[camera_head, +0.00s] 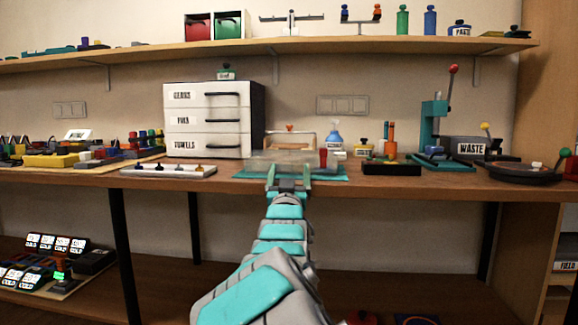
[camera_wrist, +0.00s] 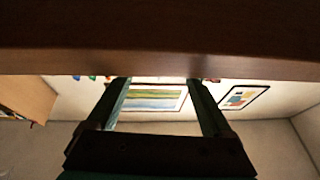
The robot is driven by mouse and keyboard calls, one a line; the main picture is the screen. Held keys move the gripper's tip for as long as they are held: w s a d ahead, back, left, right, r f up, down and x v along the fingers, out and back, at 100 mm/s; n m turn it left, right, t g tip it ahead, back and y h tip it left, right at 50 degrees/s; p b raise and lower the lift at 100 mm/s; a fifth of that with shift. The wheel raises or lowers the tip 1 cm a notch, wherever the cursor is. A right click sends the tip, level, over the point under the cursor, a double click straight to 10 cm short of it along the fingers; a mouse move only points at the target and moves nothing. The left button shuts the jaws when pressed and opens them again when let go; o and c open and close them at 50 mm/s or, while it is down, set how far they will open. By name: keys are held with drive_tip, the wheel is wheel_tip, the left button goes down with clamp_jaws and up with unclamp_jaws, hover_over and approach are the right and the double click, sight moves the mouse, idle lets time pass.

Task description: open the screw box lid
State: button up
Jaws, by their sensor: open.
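A pale, see-through box (camera_head: 284,160), which looks like the screw box, stands on a teal mat (camera_head: 335,175) near the front of the workbench. I cannot clearly make out its lid or whether it is shut. My gripper (camera_head: 289,178) is at the bench's front edge, just in front of the box in the head view, and partly covers it. Its two fingers are spread with nothing visible between them. In the wrist view my gripper (camera_wrist: 161,88) also shows open. The box does not show in that view.
The workbench edge (camera_wrist: 160,60) fills the top of the wrist view. A red cup (camera_head: 323,159) stands right of the box, a black tray (camera_head: 391,169) farther right. A white tray (camera_head: 168,171) and drawer cabinet (camera_head: 207,121) are left. A shelf (camera_head: 270,46) runs above.

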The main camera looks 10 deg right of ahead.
sight(290, 161)
drive_tip(key=shift+x, duration=1.55)
drive_tip(key=shift+r, duration=0.1)
drive_tip(key=shift+c, duration=0.2)
clamp_jaws()
